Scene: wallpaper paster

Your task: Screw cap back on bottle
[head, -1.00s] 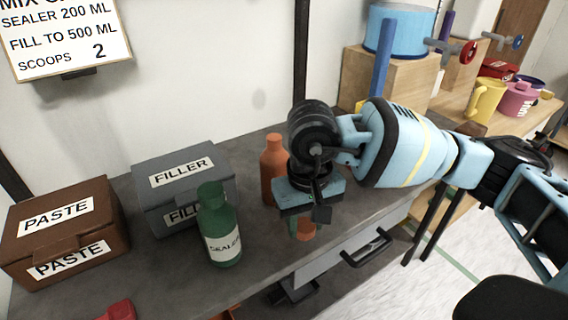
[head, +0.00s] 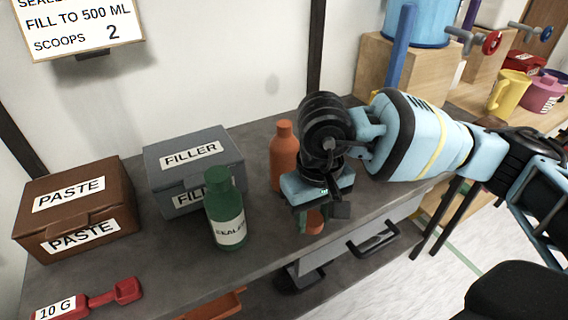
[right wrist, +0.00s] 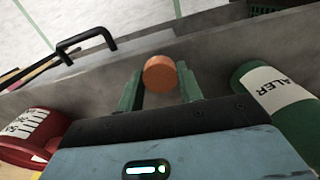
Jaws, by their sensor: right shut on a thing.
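A green bottle (head: 228,217) with a white SEALER label stands upright on the grey bench; its label also shows at the right of the right wrist view (right wrist: 276,100). An orange bottle (head: 284,160) stands behind it to the right, partly hidden by my right gripper. My right gripper (head: 314,216) points down over the bench, right of the green bottle, shut on a small round orange cap (right wrist: 160,73). The cap sits between the green fingers in the right wrist view. In the head view the cap is mostly hidden. My left gripper is not in view.
A brown PASTE box (head: 78,215) and a grey FILLER box (head: 190,165) stand at the left. A red scoop (head: 90,298) marked 10 G lies in front. A drawer with a black handle (head: 372,240) is below the bench edge. Wooden blocks and mugs stand further right.

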